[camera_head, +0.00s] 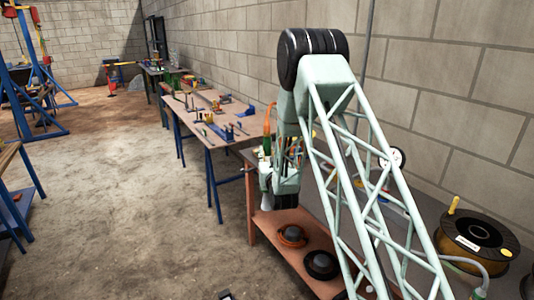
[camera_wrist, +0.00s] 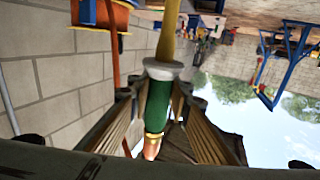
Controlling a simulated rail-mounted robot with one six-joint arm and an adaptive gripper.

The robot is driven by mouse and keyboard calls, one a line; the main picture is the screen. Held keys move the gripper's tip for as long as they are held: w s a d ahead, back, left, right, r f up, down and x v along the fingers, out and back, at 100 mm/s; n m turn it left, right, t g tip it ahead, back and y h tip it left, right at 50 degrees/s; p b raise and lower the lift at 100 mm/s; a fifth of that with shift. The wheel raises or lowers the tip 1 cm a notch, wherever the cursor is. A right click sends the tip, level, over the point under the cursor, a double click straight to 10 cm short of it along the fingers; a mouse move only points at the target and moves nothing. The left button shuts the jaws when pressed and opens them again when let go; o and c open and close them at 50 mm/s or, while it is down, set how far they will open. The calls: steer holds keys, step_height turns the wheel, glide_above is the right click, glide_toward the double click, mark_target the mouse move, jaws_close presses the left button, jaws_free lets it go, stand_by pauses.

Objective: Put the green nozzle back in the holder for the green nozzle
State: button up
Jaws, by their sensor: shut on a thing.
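The green nozzle (camera_wrist: 155,108) stands between my gripper's fingers (camera_wrist: 160,92) in the wrist view, and the fingers close on it from both sides. It has a green body, a pale grey collar, a yellow part beyond the collar and a copper-coloured end nearer the camera. I cannot pick out the holder for the green nozzle in either view.
An orange fixture (camera_wrist: 112,14) and a hanging red-orange strip show at the wrist view's upper left, by the block wall. A lower shelf (camera_head: 300,283) holds an orange-and-black ring (camera_head: 292,235) and a black ring (camera_head: 321,265). A cable reel (camera_head: 473,240) stands right. The floor at left is open.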

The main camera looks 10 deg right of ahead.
steer(key=shift+f, duration=0.25)
stand_by(0.3)
steer(key=shift+f, duration=6.9)
steer(key=shift+f, duration=0.1)
steer(key=o, duration=1)
steer(key=shift+s, duration=0.15)
steer(key=shift+s+a, duration=0.15)
steer(key=shift+s, duration=5.75)
